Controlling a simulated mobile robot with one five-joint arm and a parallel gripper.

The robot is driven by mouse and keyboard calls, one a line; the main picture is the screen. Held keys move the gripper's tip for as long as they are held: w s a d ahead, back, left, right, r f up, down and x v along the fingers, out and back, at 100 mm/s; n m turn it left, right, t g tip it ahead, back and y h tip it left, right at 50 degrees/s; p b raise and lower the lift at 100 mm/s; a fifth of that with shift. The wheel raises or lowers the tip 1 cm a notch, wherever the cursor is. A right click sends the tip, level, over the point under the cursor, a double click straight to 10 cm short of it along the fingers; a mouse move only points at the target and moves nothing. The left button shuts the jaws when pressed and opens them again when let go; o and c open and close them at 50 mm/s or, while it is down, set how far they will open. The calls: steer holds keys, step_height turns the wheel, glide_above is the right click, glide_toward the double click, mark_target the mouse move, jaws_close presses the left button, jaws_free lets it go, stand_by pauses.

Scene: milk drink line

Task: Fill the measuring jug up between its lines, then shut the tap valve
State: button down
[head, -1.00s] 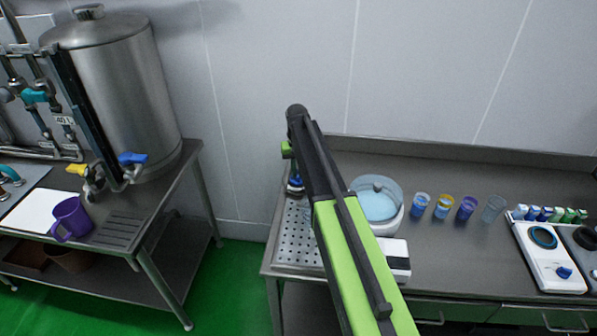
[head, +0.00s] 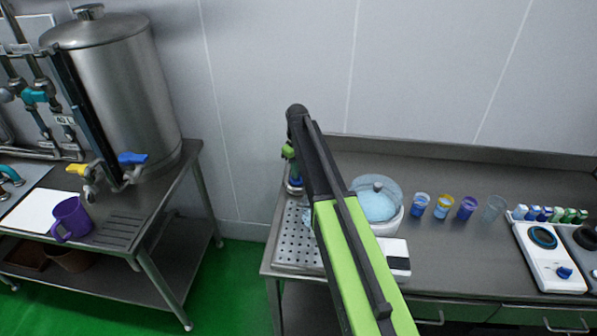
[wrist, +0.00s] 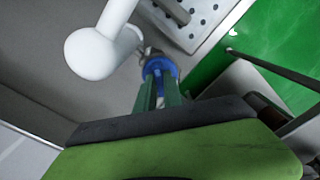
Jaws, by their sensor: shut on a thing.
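In the wrist view, my gripper (wrist: 158,80) has its green fingers shut on a blue valve handle (wrist: 157,66). The handle sits beside a thick white rounded pipe (wrist: 92,50). In the head view my arm hides most of this spot; my gripper (head: 289,160) shows as a green bit above a blue and white part (head: 294,184). A perforated drip tray (head: 290,245) lies below. A small pale blue patch (head: 307,216) shows at the tray beside my arm; it may be the measuring jug, but its lines and level cannot be made out.
A clear-lidded round vessel (head: 377,200) stands right of my arm, with several cups (head: 443,206) and a white scale (head: 548,262) beyond. At left, another table carries a steel tank (head: 125,95) and a purple mug (head: 72,219). Green floor separates the tables.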

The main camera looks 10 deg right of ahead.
stand_by(0.4)
steer(key=c, duration=1.5)
jaws_free()
steer(key=shift+o, duration=0.2)
steer(key=shift+r, duration=0.1)
step_height(320, 180, up, 17)
steer(key=p, duration=1.7)
steer(key=shift+r, duration=0.15)
steer(key=shift+s, duration=0.1)
